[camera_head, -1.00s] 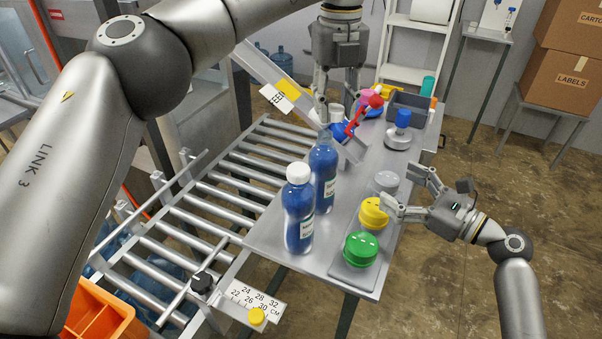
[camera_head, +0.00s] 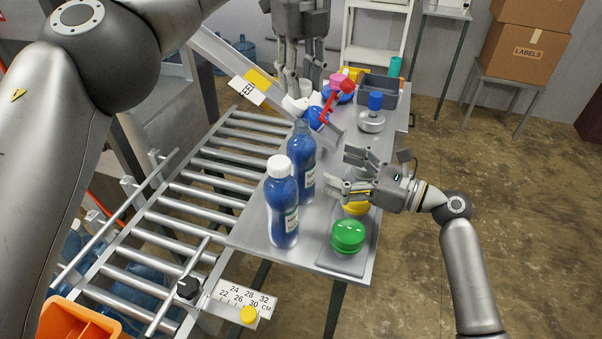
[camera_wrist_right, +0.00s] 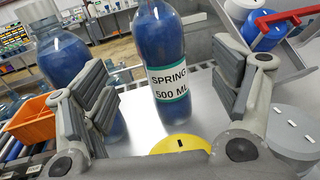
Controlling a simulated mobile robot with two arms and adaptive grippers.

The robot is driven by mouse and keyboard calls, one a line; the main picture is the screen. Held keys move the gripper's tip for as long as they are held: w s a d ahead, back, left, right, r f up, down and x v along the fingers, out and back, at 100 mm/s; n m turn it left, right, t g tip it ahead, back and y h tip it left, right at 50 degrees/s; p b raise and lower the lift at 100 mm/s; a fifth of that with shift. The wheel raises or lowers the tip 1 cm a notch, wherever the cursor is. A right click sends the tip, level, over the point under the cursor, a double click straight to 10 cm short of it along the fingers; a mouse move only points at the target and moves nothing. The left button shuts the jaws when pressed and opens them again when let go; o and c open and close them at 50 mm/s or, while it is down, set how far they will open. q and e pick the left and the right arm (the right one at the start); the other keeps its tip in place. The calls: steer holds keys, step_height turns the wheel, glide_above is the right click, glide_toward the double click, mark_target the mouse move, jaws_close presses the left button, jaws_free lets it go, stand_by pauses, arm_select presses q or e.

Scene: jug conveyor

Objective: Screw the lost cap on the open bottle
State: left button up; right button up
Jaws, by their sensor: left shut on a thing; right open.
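The open bottle (camera_head: 301,165), blue and without a cap, stands upright on the metal table. My right gripper (camera_head: 343,172) is open beside it, fingers pointing at it. In the right wrist view the bottle (camera_wrist_right: 165,45), labelled SPRING 500 ML, shows between the spread fingers, apparently beyond their tips. A second blue bottle (camera_head: 283,210) with a white cap stands in front of it. My left gripper (camera_head: 299,88) is above the back of the table, near the chute end, shut on a small white thing, apparently the lost cap (camera_head: 294,104). The fingers partly hide it.
A sloping chute (camera_head: 220,62) with a red lever (camera_head: 338,101) ends near blue caps. A grey bin (camera_head: 380,90) stands behind. The roller conveyor (camera_head: 205,190) lies left.

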mark_target(315, 159)
steer(key=x, duration=0.7)
steer(key=shift+w+a, duration=0.2)
steer(key=shift+a, duration=0.15)
arm_select(q)
steer(key=shift+d, duration=0.1)
arm_select(e)
steer(key=c, duration=1.5)
arm_select(q)
steer(key=shift+f, duration=2.45)
steer(key=shift+f, duration=0.85)
steer(key=shift+f, duration=0.6)
arm_select(e)
steer(key=shift+d, duration=0.1)
